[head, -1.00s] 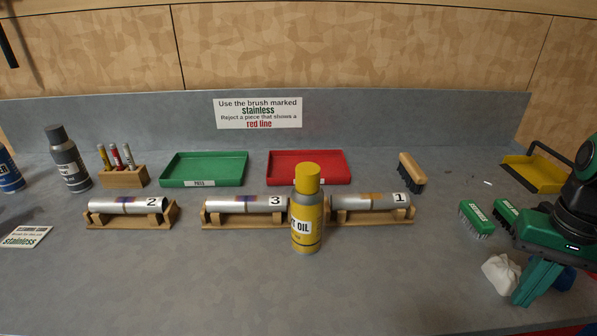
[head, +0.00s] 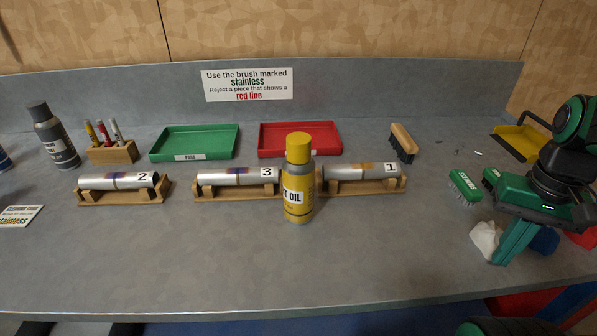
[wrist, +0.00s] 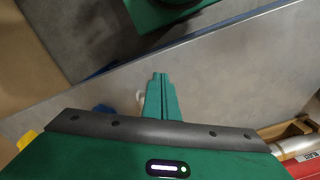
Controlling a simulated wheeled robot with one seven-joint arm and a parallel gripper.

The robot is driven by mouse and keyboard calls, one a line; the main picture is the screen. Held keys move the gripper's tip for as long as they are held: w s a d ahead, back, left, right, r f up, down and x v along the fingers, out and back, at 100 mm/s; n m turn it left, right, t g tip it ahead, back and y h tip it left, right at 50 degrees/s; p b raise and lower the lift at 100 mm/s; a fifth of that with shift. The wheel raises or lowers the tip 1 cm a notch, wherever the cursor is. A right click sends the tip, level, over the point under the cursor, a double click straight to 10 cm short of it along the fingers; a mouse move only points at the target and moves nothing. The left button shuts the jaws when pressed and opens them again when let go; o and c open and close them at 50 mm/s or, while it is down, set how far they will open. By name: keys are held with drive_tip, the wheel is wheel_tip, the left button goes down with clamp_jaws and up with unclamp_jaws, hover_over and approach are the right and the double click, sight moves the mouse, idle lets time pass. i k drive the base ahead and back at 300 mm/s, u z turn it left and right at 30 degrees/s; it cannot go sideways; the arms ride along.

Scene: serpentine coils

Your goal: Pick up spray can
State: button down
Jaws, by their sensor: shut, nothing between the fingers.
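A yellow can with a yellow cap (head: 298,180), its label partly reading "OIL", stands upright on the bench in front of tubes 3 and 1. A dark grey can with a black cap (head: 54,136) stands upright at the far left; it looks like a spray can, its label too small to read. My gripper (head: 498,262) is at the right of the head view, pointing down, far from both cans. Its green fingers are together and empty, as the wrist view also shows (wrist: 160,77). Neither can is recognisable in the wrist view.
Tubes 2 (head: 118,181), 3 (head: 238,177) and 1 (head: 362,172) lie on wooden stands. Behind are a marker block (head: 112,153), a green tray (head: 194,143) and a red tray (head: 300,139). Brushes (head: 463,187) and a white crumpled cloth (head: 485,238) lie near my gripper. The front bench strip is clear.

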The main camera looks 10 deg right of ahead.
sight(297, 180)
drive_tip(key=z, duration=0.45)
drive_tip(key=k, duration=1.1)
drive_tip(key=z, duration=0.65)
drive_tip(key=i, duration=0.6)
drive_tip(key=u, duration=0.1)
